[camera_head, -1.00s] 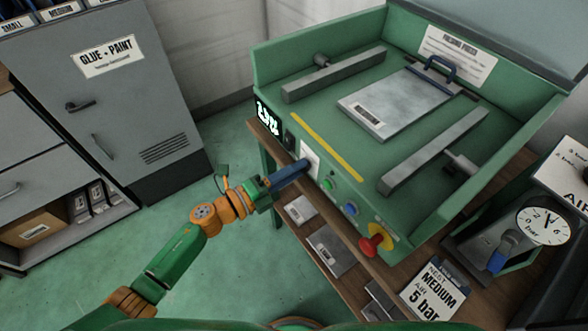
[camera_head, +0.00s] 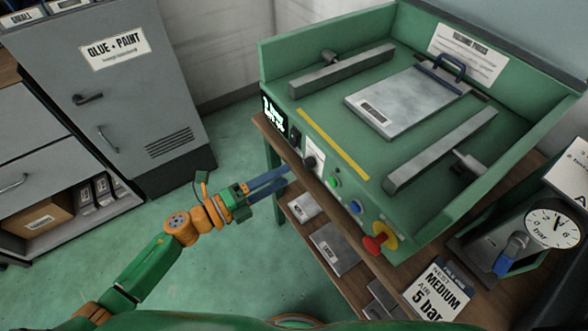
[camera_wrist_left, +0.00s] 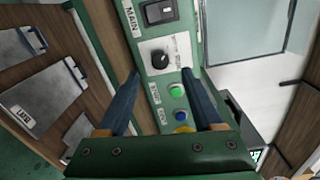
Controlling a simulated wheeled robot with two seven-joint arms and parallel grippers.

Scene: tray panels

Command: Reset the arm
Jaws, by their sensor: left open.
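My left arm comes in from the lower left in the head view. My left gripper (camera_head: 284,178) is open and empty, with its two blue fingers apart, a little in front of the green press's control panel. In the left wrist view the two fingers (camera_wrist_left: 160,92) point at the panel, which carries a black knob (camera_wrist_left: 159,60), a green button (camera_wrist_left: 176,90) and a black MAIN switch (camera_wrist_left: 159,11). The knob also shows in the head view (camera_head: 310,162). The fingers appear apart from the knob. My right gripper is not in view.
The green folding press (camera_head: 312,113) stands on a wooden bench with grey panels (camera_head: 335,248) on its lower shelf. A red emergency button (camera_head: 375,243) juts from its front. A pressure gauge (camera_head: 552,228) stands at right. A grey cabinet (camera_head: 125,110) stands at left; the floor between is clear.

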